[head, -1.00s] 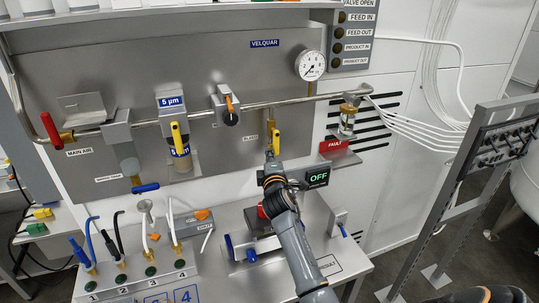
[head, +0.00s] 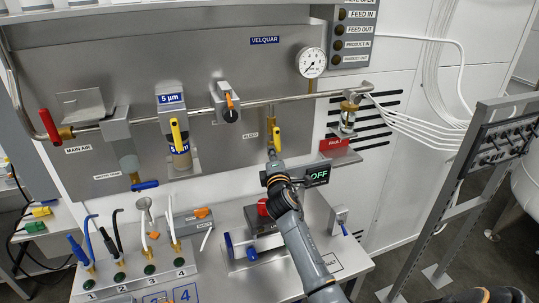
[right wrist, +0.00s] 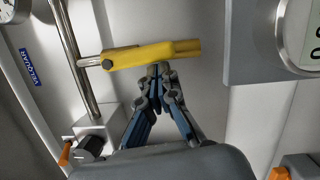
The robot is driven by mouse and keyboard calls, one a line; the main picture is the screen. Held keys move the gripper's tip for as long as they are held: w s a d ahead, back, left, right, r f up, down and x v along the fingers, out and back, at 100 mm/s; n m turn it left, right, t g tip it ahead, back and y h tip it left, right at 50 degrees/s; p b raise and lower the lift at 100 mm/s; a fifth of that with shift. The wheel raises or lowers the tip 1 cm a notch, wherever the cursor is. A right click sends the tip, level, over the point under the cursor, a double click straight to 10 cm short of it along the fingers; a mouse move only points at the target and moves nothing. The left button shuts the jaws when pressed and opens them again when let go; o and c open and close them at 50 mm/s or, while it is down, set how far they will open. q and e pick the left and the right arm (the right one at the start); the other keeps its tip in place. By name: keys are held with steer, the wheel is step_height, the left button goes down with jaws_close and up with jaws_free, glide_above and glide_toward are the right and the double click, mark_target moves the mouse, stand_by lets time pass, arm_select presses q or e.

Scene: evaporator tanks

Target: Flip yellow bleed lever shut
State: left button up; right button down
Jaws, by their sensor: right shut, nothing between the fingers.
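The yellow bleed lever (head: 277,138) hangs downward from the pipe, beside the BLEED label on the steel panel. My right gripper (head: 273,157) is just below the lever's lower end. In the right wrist view its fingertips (right wrist: 158,74) are together and empty, at the lever's edge near its free end. I cannot tell whether they touch it. My left gripper is not in view.
A second yellow lever (head: 176,135) and an orange-handled valve (head: 229,102) sit to the left. A gauge (head: 312,62) is up right. The OFF display (head: 319,175) is close to my right wrist.

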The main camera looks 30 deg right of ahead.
steer(key=n, duration=0.1)
steer(key=d+n+b, duration=0.1)
steer(key=d+n+t+b, duration=0.1)
steer(key=shift+s+d+f+n, duration=0.15)
steer(key=shift+s+f+n, duration=0.15)
steer(key=shift+f+n, duration=0.1)
steer(key=s+d+r+n+t+y+b, duration=0.1)
steer(key=d+r+n+t+y+b, duration=0.1)
steer(key=n, duration=1.3)
steer(key=shift+s+d+r+n+t+y+b, duration=0.15)
steer(key=shift+d+r+n+t+y+b, duration=0.2)
steer(key=shift+d+r+y+b, duration=1)
steer(key=shift+d+f+h+p, duration=0.3)
steer(key=shift+d+h+p, duration=0.15)
steer(key=shift+p, duration=0.25)
steer(key=shift+f, duration=0.1)
steer(key=s+a+f+b, duration=0.2)
steer(key=s+f+b, duration=0.4)
steer(key=s, duration=0.3)
steer(key=shift+s+f, duration=0.15)
steer(key=shift+s, duration=0.1)
